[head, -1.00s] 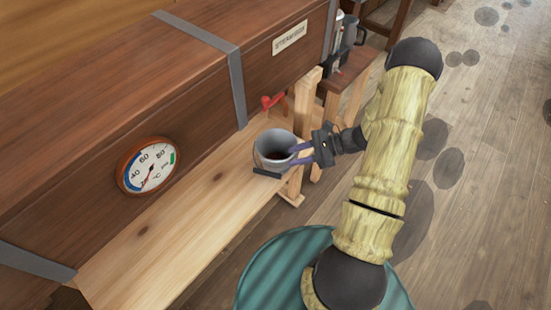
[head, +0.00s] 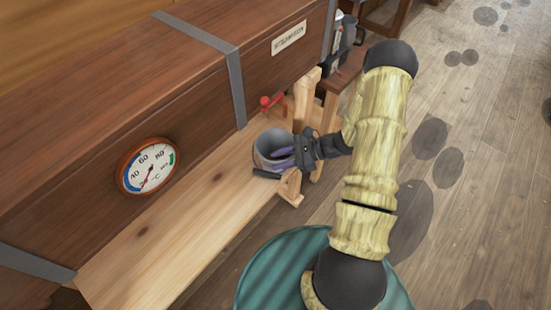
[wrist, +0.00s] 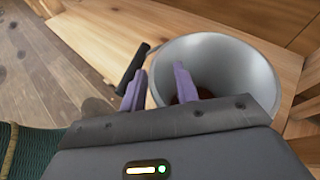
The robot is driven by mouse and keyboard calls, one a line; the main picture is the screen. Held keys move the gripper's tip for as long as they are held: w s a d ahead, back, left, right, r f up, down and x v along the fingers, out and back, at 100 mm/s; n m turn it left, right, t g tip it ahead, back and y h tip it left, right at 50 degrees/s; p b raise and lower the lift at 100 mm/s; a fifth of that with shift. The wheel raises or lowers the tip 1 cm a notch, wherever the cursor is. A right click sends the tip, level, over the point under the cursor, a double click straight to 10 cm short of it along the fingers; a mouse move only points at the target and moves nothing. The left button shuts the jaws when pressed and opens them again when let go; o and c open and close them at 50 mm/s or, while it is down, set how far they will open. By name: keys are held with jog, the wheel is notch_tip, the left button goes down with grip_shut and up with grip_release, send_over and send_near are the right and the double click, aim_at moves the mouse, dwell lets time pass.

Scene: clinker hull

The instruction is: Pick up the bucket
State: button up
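The grey metal bucket (head: 262,147) stands upright at the right end of the wooden bench, with something dark red-brown in its bottom. Its black handle grip (head: 267,174) hangs at its near side and also shows in the wrist view (wrist: 132,66). My gripper (head: 284,157) is at the bucket's right rim. In the wrist view the bucket (wrist: 232,68) fills the upper right. My purple fingers (wrist: 160,90) are apart, one over the bucket's inside and the other outside its wall, with the rim between them. I cannot tell if they touch it.
The wooden bench (head: 190,221) runs along a long brown chest (head: 120,110) with a dial gauge (head: 147,166) and a red tap (head: 271,101). A small table (head: 345,70) with a dark jug (head: 350,35) stands behind. The bench left of the bucket is clear.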

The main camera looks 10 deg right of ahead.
dwell(0.3)
grip_shut()
jog(key=shift+s+f, duration=0.1)
jog(key=shift+s, duration=0.05)
dwell(1.1)
